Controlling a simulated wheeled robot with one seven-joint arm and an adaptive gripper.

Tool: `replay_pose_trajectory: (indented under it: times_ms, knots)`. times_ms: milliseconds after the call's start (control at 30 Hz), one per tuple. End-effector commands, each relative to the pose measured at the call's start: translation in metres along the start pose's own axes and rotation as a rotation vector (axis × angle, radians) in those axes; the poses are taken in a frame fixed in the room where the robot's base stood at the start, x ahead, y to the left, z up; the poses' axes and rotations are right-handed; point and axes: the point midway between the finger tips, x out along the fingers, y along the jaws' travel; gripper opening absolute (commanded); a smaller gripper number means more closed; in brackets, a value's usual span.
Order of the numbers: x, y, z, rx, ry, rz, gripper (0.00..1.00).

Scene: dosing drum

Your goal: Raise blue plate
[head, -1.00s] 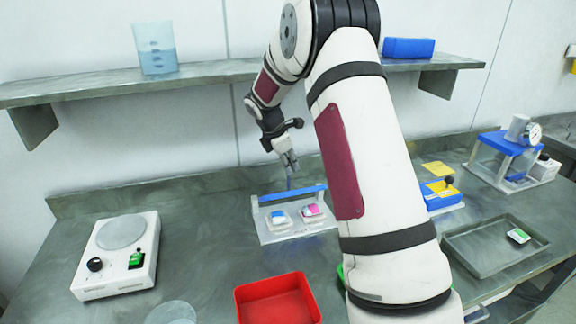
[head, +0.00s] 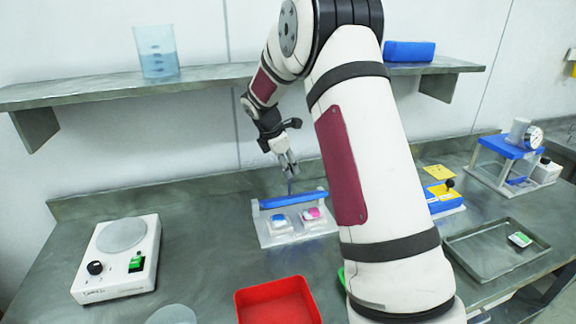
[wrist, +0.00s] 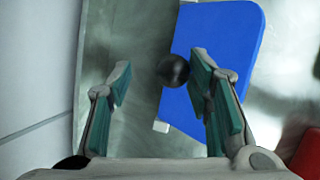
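The blue plate (wrist: 218,50) fills the upper middle of the wrist view. A black ball knob (wrist: 173,70) shows at its left edge. In the head view the blue plate (head: 293,200) shows as a narrow strip at the back of a pale holder (head: 298,236) with two small containers, one blue-topped (head: 279,219) and one pink-topped (head: 313,213). My gripper (head: 288,168) is above the plate. In the wrist view my gripper (wrist: 160,82) is open, with the knob between the finger lines, nearer the right finger. I cannot tell whether it touches.
A red bin (head: 278,302) stands in front of the holder. A white device (head: 118,262) with a round disc is at left. A grey tray (head: 480,265) and a blue-topped stand (head: 510,147) are at right. A shelf (head: 220,71) runs along the wall above.

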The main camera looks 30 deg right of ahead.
Motion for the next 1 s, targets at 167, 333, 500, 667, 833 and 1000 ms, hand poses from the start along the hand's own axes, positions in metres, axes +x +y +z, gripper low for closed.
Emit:
replay_pose_trajectory:
  times_ms: [167, 333, 500, 667, 833, 1000]
  knots:
    - [-0.017, -0.015, -0.035, -0.009, 0.003, 0.002, 0.46]
    - [-0.031, -0.030, -0.064, -0.007, 0.004, 0.001, 0.46]
    - [-0.041, -0.040, -0.084, -0.005, 0.003, 0.000, 0.46]
    - [-0.045, -0.044, -0.092, -0.004, 0.002, -0.002, 0.46]
    - [-0.046, -0.045, -0.094, -0.002, 0.002, -0.002, 0.46]
    - [-0.046, -0.045, -0.094, -0.002, 0.002, -0.002, 0.46]
